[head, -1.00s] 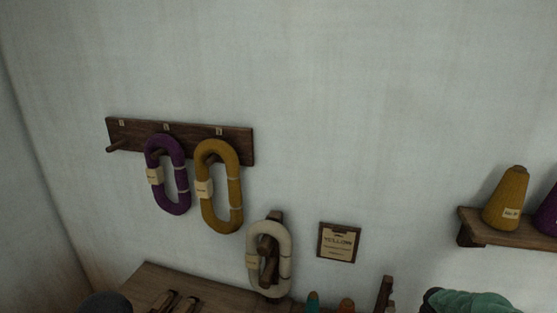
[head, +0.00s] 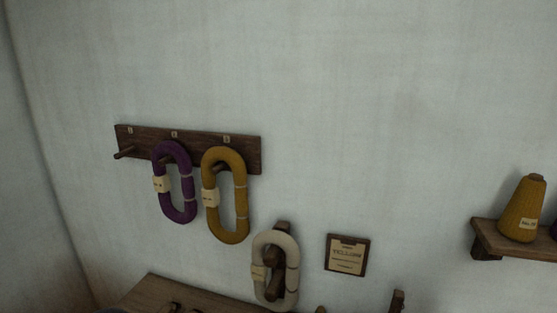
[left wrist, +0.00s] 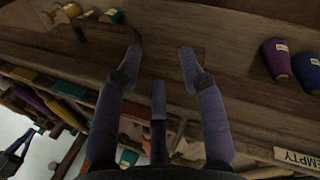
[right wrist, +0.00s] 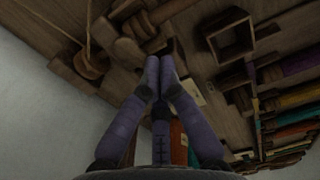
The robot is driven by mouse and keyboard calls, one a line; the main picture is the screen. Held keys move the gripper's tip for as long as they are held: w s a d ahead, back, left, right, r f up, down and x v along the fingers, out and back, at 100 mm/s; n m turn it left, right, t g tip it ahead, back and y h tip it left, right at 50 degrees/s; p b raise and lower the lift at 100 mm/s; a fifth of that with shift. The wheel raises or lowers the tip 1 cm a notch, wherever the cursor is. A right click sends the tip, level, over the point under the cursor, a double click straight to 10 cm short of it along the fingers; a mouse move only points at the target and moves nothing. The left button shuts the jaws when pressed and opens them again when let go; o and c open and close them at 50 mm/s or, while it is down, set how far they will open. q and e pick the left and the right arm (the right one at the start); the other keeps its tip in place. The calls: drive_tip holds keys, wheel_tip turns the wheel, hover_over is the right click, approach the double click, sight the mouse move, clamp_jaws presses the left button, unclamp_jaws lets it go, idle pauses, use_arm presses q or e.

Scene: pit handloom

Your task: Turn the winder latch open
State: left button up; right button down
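I cannot make out the winder latch for certain in any view. In the head view, a cream skein (head: 291,272) hangs around a dark wooden holder (head: 272,257) at the lower middle; I cannot tell whether this is the winder. My left gripper (left wrist: 160,52) shows in the left wrist view with its fingers spread and nothing between them, over a wooden surface. My right gripper (right wrist: 160,62) shows in the right wrist view with its fingertips together and nothing visible held, near dark wooden parts (right wrist: 145,22). Neither gripper is in the head view.
A peg rack (head: 137,141) holds a purple skein (head: 161,205) and a mustard skein (head: 240,205). A shelf (head: 487,237) bears a mustard cone (head: 521,212). Several cones and an "EMPTY" sign (left wrist: 296,157) show in the left wrist view.

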drive_tip(key=shift+w+d, duration=0.25)
drive_tip(key=shift+w, duration=0.9)
idle(0.4)
drive_tip(key=shift+d, duration=0.15)
idle(0.3)
drive_tip(key=shift+d+p, duration=0.3)
drive_tip(key=shift+r+p, duration=1.95)
drive_tip(key=shift+r, duration=1.15)
drive_tip(key=shift+w+a+f, duration=0.1)
